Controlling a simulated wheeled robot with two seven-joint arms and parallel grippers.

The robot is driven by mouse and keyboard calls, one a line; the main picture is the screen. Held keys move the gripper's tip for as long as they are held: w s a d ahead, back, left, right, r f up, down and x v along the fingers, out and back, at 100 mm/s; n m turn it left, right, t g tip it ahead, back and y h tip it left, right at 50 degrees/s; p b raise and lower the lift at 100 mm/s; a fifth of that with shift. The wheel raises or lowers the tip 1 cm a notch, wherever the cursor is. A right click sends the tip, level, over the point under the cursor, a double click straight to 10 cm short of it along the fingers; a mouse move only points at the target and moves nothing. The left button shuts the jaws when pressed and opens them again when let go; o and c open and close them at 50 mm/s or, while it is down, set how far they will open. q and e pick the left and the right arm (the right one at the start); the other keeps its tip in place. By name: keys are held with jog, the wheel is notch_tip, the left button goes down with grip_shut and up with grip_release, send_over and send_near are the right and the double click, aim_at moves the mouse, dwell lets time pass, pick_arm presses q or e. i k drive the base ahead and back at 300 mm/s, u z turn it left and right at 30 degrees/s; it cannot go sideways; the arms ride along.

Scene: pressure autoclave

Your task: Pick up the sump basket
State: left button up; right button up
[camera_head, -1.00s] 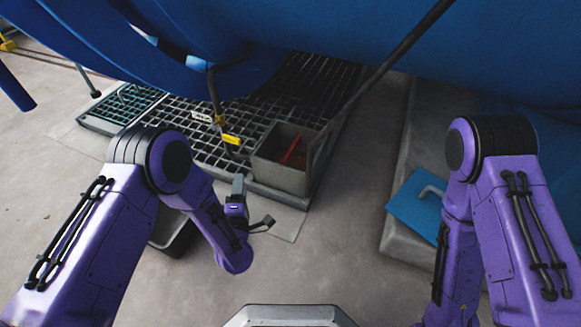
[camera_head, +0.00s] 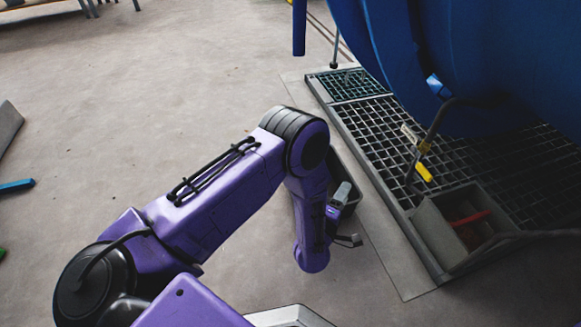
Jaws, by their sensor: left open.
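A grey open-topped sump box (camera_head: 438,232) sits at the near corner of the floor grating, at the right of the head view. A red bar (camera_head: 471,218) lies inside it, over a dark reddish interior. It may belong to the sump basket, but the basket's shape is not clear. My left gripper (camera_head: 349,217) is open and empty. In the picture it is left of the box, apart from it. My right gripper is not in view.
The grating (camera_head: 375,135) has a teal mesh panel (camera_head: 346,84) at its far end. A pipe with a yellow tag (camera_head: 424,172) rises beside the box. The blue vessel (camera_head: 490,60) overhangs the right. Floor at left is mostly clear.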

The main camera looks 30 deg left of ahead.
aim_at(471, 226)
jog(key=z, duration=0.55)
